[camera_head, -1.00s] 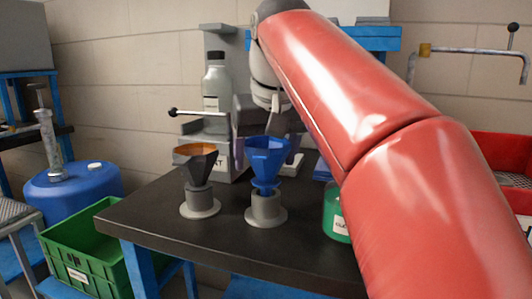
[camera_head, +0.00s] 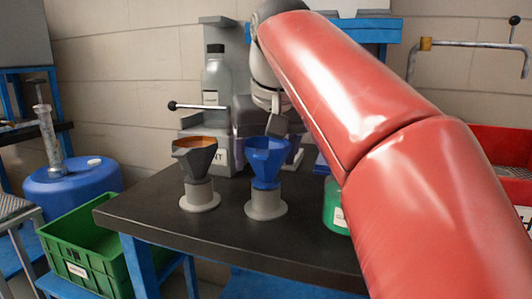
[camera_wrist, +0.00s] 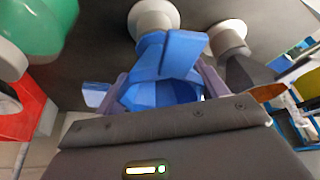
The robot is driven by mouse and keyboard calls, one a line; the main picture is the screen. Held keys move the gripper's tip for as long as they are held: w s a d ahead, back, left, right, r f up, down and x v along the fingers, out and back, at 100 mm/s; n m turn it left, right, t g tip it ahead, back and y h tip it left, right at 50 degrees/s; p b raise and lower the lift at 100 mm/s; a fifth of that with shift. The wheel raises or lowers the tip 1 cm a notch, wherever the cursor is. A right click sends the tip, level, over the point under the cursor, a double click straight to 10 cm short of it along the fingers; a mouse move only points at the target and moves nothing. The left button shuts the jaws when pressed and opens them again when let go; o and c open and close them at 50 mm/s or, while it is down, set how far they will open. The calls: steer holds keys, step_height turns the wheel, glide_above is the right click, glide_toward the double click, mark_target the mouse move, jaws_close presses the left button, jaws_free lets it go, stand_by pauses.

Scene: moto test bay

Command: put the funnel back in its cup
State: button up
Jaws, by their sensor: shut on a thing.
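The blue funnel (camera_head: 266,160) stands upright over a grey round-based cup (camera_head: 266,206), its lower end at the cup's mouth. How deep the spout sits in the cup is hidden. My gripper (camera_wrist: 164,88) is shut on the blue funnel, one finger on each side, as the wrist view shows. The same cup shows in the wrist view (camera_wrist: 152,14) just beyond the funnel.
A dark grey funnel (camera_head: 196,160) with an orange inside stands in a second grey cup (camera_head: 200,197) close to the left. A green container (camera_head: 334,212) is to the right. A bottle (camera_head: 216,82) and a grey stand are behind. The black table's (camera_head: 160,225) front left is clear.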

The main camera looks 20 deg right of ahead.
steer(key=shift+f, duration=0.2)
steer(key=o, duration=1.1)
